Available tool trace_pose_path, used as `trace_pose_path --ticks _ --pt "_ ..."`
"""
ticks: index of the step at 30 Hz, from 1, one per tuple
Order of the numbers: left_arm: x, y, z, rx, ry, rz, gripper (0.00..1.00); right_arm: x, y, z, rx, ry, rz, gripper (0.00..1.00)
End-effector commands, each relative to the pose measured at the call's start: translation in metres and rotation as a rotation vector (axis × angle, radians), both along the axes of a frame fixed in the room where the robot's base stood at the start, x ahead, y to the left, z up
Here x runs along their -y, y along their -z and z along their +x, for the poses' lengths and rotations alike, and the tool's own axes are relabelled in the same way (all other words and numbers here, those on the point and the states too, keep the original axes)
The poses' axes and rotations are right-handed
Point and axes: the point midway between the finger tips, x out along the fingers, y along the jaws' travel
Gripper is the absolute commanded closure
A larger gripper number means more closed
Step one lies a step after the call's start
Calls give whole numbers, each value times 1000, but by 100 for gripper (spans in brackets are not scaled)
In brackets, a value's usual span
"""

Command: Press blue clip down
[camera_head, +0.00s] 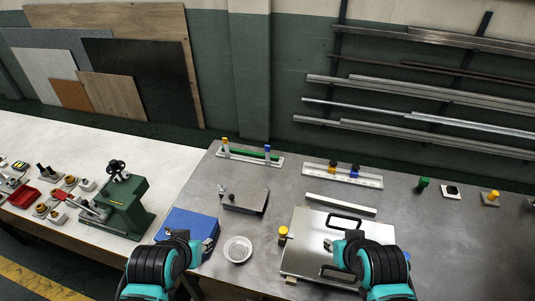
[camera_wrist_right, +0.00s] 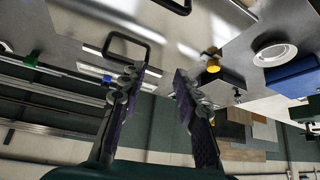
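A small blue clip (camera_head: 355,171) with a dark top sits on the white rail (camera_head: 316,174) at the back middle of the grey table. Another blue-topped piece (camera_head: 267,150) stands at the right end of a second rail holding a green bar. My right gripper (camera_head: 332,245) is over the silver plate, in front of the blue clip and apart from it. In the right wrist view its fingers (camera_wrist_right: 160,73) are spread with nothing between them. My left gripper (camera_head: 192,241) is by the blue box, and its fingers are too small to read.
The silver plate (camera_head: 303,255) with black handles (camera_head: 345,221) lies under my right gripper. A yellow knob (camera_head: 283,232), a white dish (camera_head: 238,249), a blue box (camera_head: 187,223) and a metal bracket (camera_head: 240,207) stand to the left. Green and yellow pieces stand at the right.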

Motion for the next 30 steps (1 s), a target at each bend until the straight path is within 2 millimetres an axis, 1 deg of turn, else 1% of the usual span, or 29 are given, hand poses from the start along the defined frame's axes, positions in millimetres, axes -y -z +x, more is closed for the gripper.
trace_pose_path --ticks 1,2,3,5,8,13,17,21,23,24,26,27,30 --pt "0 0 0 0 0 0 65 0 0 1 0 -8 -7 87" --pt "0 0 0 0 0 0 65 -1 -1 3 0 -19 -17 95" --pt "0 0 0 0 0 0 65 -1 -2 6 0 -40 -36 100" --pt "0 1 0 0 0 0 65 -1 -4 13 0 -92 -87 100" --pt "0 2 0 0 0 0 65 -3 -9 33 -1 -231 -222 100" --pt "0 5 0 0 0 0 65 -16 -18 83 -7 -561 -550 100" --pt "0 7 0 0 0 0 65 -33 -21 125 -20 -819 -815 100" --pt "0 9 0 0 0 0 65 -59 -19 170 -41 -1087 -1107 100" --pt "0 10 0 0 0 0 65 -73 -17 188 -54 -1196 -1232 100" --pt "0 11 0 0 0 0 65 -84 -15 200 -64 -1269 -1319 100" --pt "0 12 0 0 0 0 65 -101 -11 217 -81 -1374 -1447 100" --pt "0 13 0 0 0 0 65 -112 -8 227 -95 -1442 -1534 100" --pt "0 14 0 0 0 0 65 -143 0 250 -136 -1598 -1746 100"
